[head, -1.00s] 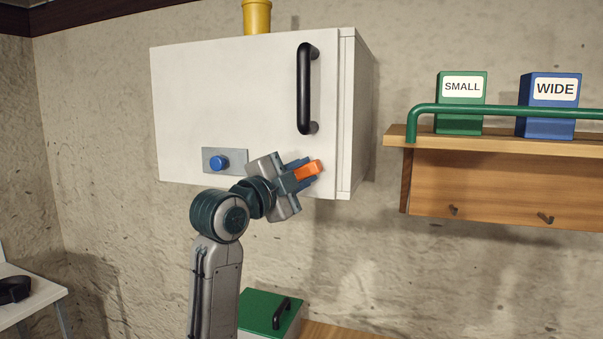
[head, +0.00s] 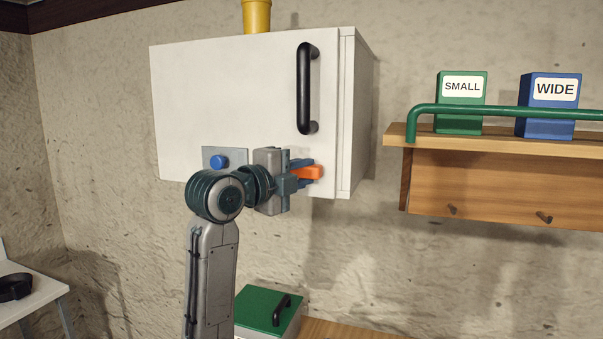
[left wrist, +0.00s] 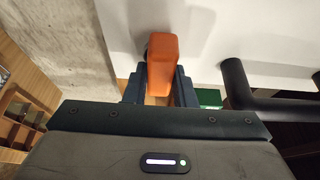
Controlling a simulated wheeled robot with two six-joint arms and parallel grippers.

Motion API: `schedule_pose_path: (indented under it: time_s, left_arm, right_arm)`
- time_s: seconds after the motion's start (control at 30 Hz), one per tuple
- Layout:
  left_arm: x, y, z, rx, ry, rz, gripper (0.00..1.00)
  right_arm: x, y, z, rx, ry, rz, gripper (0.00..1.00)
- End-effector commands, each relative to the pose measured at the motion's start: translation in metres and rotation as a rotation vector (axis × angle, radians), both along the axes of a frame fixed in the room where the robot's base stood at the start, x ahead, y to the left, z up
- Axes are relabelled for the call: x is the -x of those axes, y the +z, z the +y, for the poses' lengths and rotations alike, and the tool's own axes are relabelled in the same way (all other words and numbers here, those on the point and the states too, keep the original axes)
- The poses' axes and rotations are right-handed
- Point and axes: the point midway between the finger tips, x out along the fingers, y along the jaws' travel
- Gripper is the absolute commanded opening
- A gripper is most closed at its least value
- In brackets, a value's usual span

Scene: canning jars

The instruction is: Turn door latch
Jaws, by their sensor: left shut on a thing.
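The door latch is an orange handle (head: 309,172) low on the right part of the white cabinet door (head: 225,95). My left gripper (head: 302,173) is shut on the orange latch, with its fingers on either side of it. In the left wrist view the orange latch (left wrist: 162,65) stands between the two dark fingers (left wrist: 160,88). In the head view the latch lies nearly level, and its inner end is hidden by the fingers. The cabinet door looks closed. My right gripper is not in view.
A black bar handle (head: 304,88) is on the door above the latch. A blue knob (head: 219,162) on a grey plate is left of my gripper. A wooden shelf (head: 500,145) with green and blue boxes is at right. A green-lidded box (head: 262,312) is below.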

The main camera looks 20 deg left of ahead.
Motion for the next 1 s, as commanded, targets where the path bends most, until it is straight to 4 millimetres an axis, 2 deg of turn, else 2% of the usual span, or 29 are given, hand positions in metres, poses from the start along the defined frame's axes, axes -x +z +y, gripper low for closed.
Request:
schedule_pose_path:
  time_s: [0.23, 0.27, 0.37, 0.73, 0.87, 1.0]
  left_arm:
    - [0.0, -0.001, 0.0, -0.002, 0.0, 0.001, 0.01]
    - [0.0, -0.001, 0.0, -0.002, 0.0, 0.001, 0.28]
    - [0.0, -0.001, 0.0, -0.002, 0.0, 0.001, 0.45]
    - [0.005, -0.001, 0.003, -0.001, 0.002, -0.002, 0.45]
    - [0.023, -0.004, 0.011, -0.004, 0.003, -0.004, 0.45]
    - [0.051, -0.004, 0.024, -0.005, 0.005, -0.006, 0.45]
  right_arm:
    - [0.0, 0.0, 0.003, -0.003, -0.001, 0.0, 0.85]
    - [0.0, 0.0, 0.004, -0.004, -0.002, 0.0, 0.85]
    - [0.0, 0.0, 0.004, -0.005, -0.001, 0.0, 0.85]
    - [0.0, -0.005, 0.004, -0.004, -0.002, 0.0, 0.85]
    - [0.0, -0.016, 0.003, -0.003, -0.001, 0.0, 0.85]
    - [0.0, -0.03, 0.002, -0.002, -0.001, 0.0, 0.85]
